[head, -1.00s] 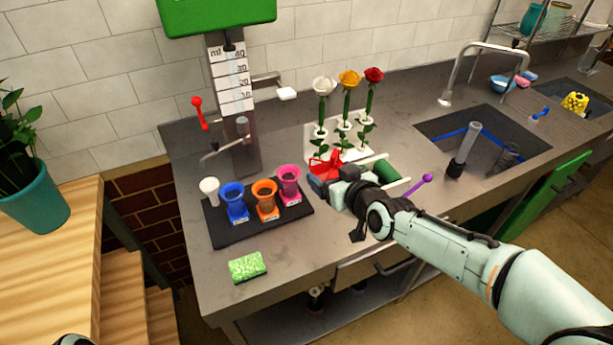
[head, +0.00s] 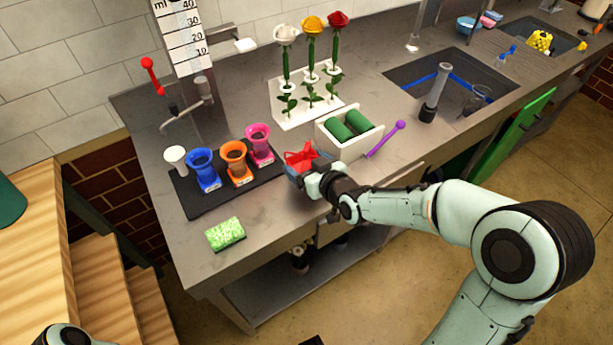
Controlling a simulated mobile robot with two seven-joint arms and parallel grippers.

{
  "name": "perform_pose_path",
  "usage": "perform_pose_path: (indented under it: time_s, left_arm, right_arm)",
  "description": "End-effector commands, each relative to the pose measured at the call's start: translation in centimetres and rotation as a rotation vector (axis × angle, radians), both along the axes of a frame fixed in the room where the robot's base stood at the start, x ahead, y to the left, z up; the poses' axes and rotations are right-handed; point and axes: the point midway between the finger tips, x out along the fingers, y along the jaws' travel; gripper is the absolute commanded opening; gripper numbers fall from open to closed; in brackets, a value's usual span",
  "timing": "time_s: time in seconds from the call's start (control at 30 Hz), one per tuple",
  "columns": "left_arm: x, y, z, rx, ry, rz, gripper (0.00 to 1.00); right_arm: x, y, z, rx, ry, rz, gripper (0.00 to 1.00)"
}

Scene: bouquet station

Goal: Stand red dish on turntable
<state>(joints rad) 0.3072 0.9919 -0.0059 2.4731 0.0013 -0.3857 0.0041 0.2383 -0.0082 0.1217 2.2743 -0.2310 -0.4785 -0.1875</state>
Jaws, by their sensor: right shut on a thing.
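The red dish (head: 301,155), a small angular red thing, shows at the tips of my right gripper (head: 308,170), which is shut on it. The gripper hides its lower part, and a blue-grey edge shows around it. They are over the counter, between the black mat and the white box; I cannot tell whether the dish touches the counter. I cannot make out a turntable. My left gripper is not in view.
The black mat (head: 223,197) with blue, orange and pink cups is to the left. A green sponge (head: 225,234) lies in front. The white box (head: 352,144) with green rolls and the flower stand (head: 300,115) are behind and right.

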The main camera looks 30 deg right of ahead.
Motion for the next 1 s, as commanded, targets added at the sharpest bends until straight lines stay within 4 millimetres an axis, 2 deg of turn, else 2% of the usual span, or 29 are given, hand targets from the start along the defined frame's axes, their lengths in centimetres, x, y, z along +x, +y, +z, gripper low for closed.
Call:
perform_pose_path:
  time_s: [0.33,0.8,0.83,0.87,1.0]
  left_arm:
    - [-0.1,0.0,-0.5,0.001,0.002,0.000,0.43]
    - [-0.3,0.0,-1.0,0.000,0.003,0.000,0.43]
    - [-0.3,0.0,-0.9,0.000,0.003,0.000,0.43]
    - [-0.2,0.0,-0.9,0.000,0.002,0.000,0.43]
    - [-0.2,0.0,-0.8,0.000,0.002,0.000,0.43]
  right_arm:
    - [0.0,0.0,-4.2,0.000,0.000,0.000,0.44]
    - [0.0,0.0,-4.9,-0.001,-0.003,-0.001,0.44]
    - [0.0,0.0,-5.0,-0.001,0.000,-0.001,0.92]
    - [0.0,0.0,-5.0,-0.001,0.000,-0.001,1.00]
    - [0.0,0.0,-4.9,-0.001,0.000,-0.001,1.00]
